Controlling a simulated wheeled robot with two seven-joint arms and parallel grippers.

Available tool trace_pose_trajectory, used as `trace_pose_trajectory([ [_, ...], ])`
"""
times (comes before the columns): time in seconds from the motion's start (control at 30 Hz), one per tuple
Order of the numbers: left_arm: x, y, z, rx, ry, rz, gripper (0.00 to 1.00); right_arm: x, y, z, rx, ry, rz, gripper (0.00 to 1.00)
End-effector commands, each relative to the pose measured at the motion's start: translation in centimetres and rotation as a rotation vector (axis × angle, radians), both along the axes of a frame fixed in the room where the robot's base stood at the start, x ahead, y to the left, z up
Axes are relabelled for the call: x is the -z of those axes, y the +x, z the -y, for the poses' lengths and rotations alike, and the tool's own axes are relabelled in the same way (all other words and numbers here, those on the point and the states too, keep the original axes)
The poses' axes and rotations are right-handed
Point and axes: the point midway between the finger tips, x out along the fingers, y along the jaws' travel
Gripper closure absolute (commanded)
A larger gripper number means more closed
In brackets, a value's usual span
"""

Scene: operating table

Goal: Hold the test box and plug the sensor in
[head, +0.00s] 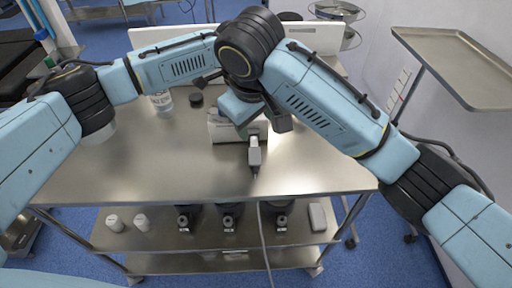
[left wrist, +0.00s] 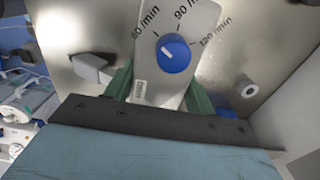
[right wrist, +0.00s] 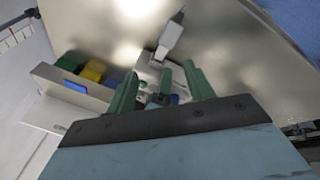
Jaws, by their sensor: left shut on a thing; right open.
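The test box (head: 222,131) is a pale box on the steel table, partly hidden by my arms in the head view. In the left wrist view its grey panel (left wrist: 150,85) has a blue knob and rate marks. My left gripper (left wrist: 158,92) is shut on the test box, one green finger on each side. The sensor plug (head: 254,155) is grey with a cable, at the box's front right; it also shows in the right wrist view (right wrist: 168,40). I cannot tell whether it touches the box. My right gripper (right wrist: 163,85) is open above the box area, its fingers apart.
The steel table (head: 150,170) is clear at front and left. A white jar (head: 162,101) and a dark round lid (head: 196,100) stand left of the box. A bin (right wrist: 70,88) with coloured items is at the back. The cable (head: 264,235) hangs over the front edge.

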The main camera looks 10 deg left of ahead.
Motion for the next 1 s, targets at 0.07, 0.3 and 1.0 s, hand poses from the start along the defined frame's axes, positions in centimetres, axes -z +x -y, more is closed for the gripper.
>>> trace_pose_trajectory([
  [0.07,-0.1,0.0,0.0,0.000,-0.001,0.001,0.78,0.6,-0.2,0.2,-0.143,-0.045,0.036,0.47],
  [0.3,-0.1,0.0,0.0,0.000,-0.001,0.001,0.78,1.9,-0.8,0.7,-0.585,-0.205,0.146,0.47],
  [1.0,-0.1,0.0,0.0,0.000,-0.001,0.001,0.78,3.7,-4.5,1.8,-1.763,-0.871,0.421,0.47],
])
